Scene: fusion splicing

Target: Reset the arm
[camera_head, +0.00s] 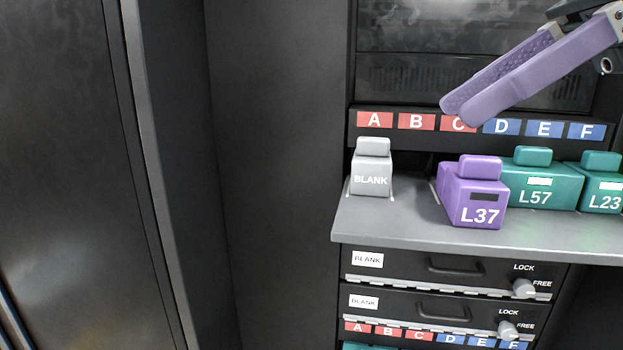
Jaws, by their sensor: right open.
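My right gripper (462,112) comes in from the upper right with two long purple fingers. It is open and empty, with a narrow gap between the fingers. Its fingertips are in front of the lettered strip, near label C, above the shelf and apart from the modules. My left gripper is not in view.
A grey shelf (400,222) bears a grey BLANK module (371,178), a purple L37 module (477,205), and teal L57 (541,188) and L23 (602,190) modules. Below are two drawers (445,268) with LOCK/FREE knobs. A dark cabinet panel (60,170) stands left.

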